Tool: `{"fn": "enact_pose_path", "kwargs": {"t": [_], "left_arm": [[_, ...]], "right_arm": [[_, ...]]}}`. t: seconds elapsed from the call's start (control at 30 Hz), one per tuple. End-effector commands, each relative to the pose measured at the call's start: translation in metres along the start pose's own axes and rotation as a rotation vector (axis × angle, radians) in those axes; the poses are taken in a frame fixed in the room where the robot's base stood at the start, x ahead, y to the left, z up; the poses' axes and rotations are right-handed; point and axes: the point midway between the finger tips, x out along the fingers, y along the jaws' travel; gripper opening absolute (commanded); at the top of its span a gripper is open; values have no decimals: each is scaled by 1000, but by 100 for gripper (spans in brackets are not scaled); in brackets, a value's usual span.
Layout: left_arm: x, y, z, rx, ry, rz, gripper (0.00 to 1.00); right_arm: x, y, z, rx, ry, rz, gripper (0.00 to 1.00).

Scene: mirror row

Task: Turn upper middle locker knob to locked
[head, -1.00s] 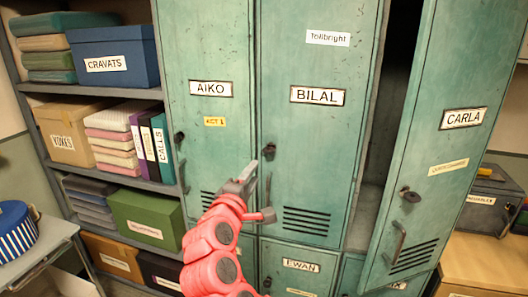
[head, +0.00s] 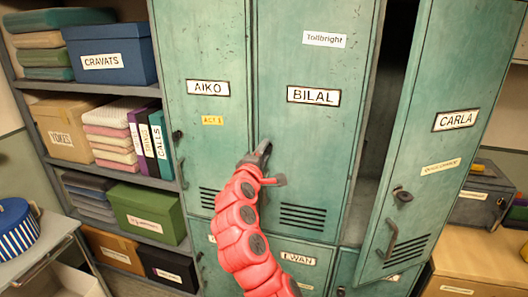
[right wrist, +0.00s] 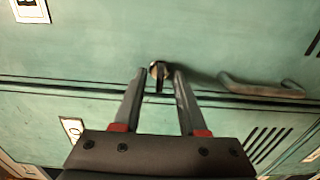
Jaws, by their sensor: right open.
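The upper middle locker door (head: 305,130) is green, labelled BILAL, and looks shut. Its knob (right wrist: 159,71) shows in the right wrist view as a small round metal piece with a dark bar. My right gripper (head: 262,150) is at the door's left edge and covers the knob in the head view. In the right wrist view its jaws are open, with one finger on each side of the knob. I cannot tell whether either finger touches it. The knob's exact turn is hard to read. My left gripper is not in view.
The door handle (right wrist: 262,87) sits close beside the right finger. The AIKO locker door (head: 208,140) adjoins on the left. The CARLA door (head: 435,150) stands open on the right with its own knob (head: 402,195). Shelves with boxes stand at far left.

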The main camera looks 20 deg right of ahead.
Motion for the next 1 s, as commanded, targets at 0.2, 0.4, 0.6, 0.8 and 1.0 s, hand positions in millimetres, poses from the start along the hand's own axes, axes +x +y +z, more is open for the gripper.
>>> {"fn": "enact_pose_path", "kwargs": {"t": [0.2, 0.4, 0.6, 0.8, 1.0], "left_arm": [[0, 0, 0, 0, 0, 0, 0], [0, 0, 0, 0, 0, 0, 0], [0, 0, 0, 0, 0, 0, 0], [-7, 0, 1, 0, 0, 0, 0], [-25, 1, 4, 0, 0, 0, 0]], "right_arm": [[0, 0, 0, 0, 0, 0, 14], [0, 0, 0, 0, 0, -1, 0], [0, 0, 0, 1, 0, -1, 0], [0, -2, 0, 31, 0, -1, 0], [0, -5, 0, 130, 0, 0, 0]]}}
